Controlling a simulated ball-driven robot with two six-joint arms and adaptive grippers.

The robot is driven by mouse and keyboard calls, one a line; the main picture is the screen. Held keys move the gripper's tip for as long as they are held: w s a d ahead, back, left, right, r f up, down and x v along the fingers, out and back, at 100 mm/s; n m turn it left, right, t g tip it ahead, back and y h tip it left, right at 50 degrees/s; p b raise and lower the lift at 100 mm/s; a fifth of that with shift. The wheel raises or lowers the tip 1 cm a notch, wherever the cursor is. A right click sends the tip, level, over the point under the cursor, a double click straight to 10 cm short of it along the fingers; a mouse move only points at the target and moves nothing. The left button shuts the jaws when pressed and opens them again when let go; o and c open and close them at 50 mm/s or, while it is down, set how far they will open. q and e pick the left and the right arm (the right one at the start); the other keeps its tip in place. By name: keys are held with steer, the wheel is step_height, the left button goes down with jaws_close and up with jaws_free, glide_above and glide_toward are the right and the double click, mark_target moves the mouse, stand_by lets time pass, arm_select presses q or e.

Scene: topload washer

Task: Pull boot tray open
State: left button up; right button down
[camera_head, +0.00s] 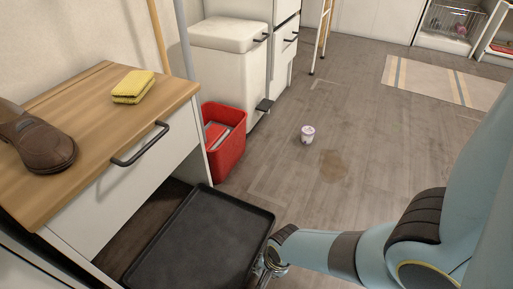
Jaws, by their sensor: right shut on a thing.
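The boot tray (205,238) is a black shallow tray low near the floor, beneath the white drawer of the wooden-topped cabinet (125,180). Much of it sticks out from under the cabinet, and its back part reaches into the dark space below. My right gripper (268,262) is at the tray's front right edge and is shut on that rim. The fingertips are small and partly hidden by the wrist. My left gripper is not in view.
A red bucket (225,150) stands just behind the tray, beside the cabinet. A white bin (228,65) is farther back. A brown shoe (38,142) and yellow sponges (132,87) lie on the cabinet top.

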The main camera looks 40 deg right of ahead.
steer(key=shift+s+d, duration=0.25)
steer(key=shift+s, duration=0.4)
steer(key=c, duration=1.4)
jaws_free()
steer(key=shift+r, duration=0.15)
step_height(320, 180, up, 10)
steer(key=shift+f, duration=0.15)
